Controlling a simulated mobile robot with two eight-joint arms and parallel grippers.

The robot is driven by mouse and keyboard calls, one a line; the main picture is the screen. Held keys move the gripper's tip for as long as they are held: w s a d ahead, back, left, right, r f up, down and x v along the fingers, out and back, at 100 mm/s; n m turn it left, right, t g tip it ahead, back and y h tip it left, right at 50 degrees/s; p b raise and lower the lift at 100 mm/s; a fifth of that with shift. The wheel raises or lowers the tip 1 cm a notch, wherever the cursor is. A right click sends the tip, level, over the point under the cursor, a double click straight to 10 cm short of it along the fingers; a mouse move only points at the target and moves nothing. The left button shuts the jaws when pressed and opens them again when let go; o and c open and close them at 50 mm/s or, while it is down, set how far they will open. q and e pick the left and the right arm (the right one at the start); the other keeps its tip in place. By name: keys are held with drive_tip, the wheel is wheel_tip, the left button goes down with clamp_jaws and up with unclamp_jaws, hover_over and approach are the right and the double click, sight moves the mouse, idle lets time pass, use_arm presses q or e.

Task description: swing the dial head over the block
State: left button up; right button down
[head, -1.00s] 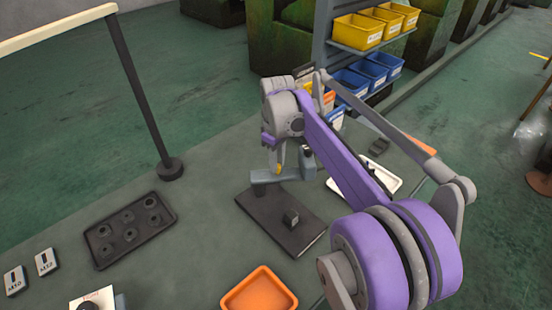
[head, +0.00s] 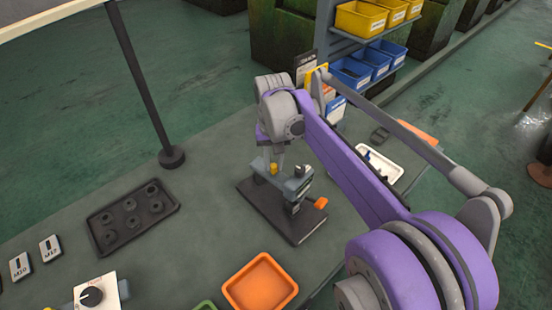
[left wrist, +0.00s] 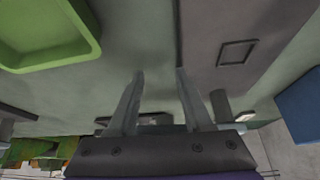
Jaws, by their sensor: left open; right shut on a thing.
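The dial stand's dark base plate (head: 262,211) lies on the bench, mid-view in the head view. The blue-grey dial head (head: 294,187) sits above the plate's right part, with an orange lever (head: 321,203) at its side. The small block is not clearly visible; the head seems to cover its place. My right gripper (head: 274,167) reaches down at the left end of the head and is shut on it; its fingertips are partly hidden. My left gripper (left wrist: 158,85) is open and empty in the left wrist view, and outside the head view.
An orange tray (head: 260,284) lies in front of the plate and a dark socketed tray (head: 132,216) to its left. A white tray (head: 388,166) is behind my right arm. A dark post (head: 141,85) stands at the back left. A green tray (left wrist: 45,35) shows in the left wrist view.

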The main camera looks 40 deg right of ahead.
sight(272, 167)
drive_tip(key=shift+a+m, duration=0.3)
drive_tip(key=shift+m, duration=0.3)
drive_tip(key=c, duration=0.7)
unclamp_jaws()
wheel_tip(272, 167, up, 11)
drive_tip(key=shift+f+p, duration=0.1)
drive_tip(key=shift+p, duration=0.25)
